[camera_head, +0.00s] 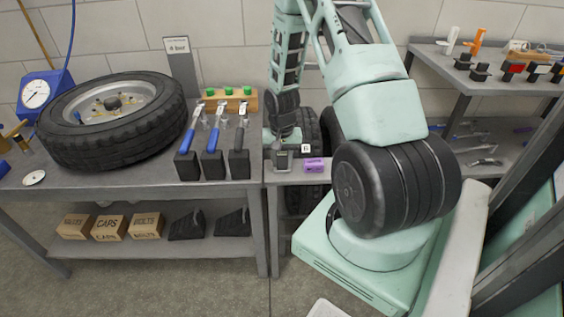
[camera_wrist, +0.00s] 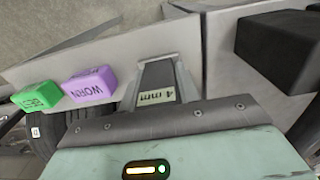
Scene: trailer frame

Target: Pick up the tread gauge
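The tread gauge (camera_wrist: 157,86) is a small dark grey device with a pale display reading "4 mm". In the wrist view it lies between the two light grey fingers of my gripper (camera_wrist: 162,78). The fingers stand apart on either side of it; whether they press on it I cannot tell. In the head view my gripper (camera_head: 283,128) points down over the gauge (camera_head: 281,160), which is at the narrow grey shelf right of the workbench. The fingertips are too small there to make out.
A purple "WORN" block (camera_wrist: 90,84) and a green block (camera_wrist: 36,97) are left of the gauge in the wrist view. A black block (camera_wrist: 280,48) is at upper right. The workbench (camera_head: 110,198) holds a tyre (camera_head: 115,128) and blue-handled tools (camera_head: 213,140).

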